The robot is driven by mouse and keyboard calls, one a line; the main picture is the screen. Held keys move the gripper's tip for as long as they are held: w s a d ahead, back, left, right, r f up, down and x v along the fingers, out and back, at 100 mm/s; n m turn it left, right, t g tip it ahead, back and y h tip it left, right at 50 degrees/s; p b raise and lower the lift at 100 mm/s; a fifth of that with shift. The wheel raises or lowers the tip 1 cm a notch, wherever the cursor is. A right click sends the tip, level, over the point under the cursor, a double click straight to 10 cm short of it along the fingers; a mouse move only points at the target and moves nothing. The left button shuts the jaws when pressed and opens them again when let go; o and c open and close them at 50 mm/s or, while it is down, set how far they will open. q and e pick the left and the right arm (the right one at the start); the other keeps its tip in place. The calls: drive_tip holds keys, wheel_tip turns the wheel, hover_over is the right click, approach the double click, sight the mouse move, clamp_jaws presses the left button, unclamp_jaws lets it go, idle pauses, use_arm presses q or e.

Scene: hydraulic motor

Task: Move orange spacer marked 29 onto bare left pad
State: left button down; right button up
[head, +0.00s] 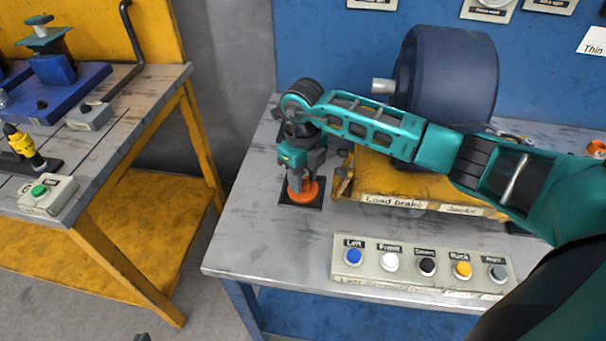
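An orange spacer (312,192) lies on a dark square pad (287,201) at the left of the grey bench, left of the motor. Its marking cannot be read. My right gripper (303,184), on the teal arm from the right, points down with its fingertips at the spacer. The fingers hide part of it, and I cannot tell whether they grip it or are parted. A small dark tip (140,337) at the bottom edge may be my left gripper, too little to judge.
A blue motor (450,75) stands on a yellow base labelled "Load brake" (385,190). A button panel (420,264) lies along the front edge. Another orange part (597,148) sits at the far right. A second bench (95,160) with tools stands left, across a gap.

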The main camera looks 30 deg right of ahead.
drive_tip(key=o, duration=0.3)
drive_tip(key=shift+r, duration=0.3)
use_arm(q)
drive_tip(key=shift+s+a+r+p, duration=0.15)
drive_tip(key=shift+a+r+p, duration=0.15)
drive_tip(key=shift+p, duration=0.35)
use_arm(e)
wheel_tip(320, 180, up, 12)
use_arm(q)
drive_tip(key=shift+f, duration=0.1)
use_arm(e)
drive_tip(key=shift+f, duration=0.15)
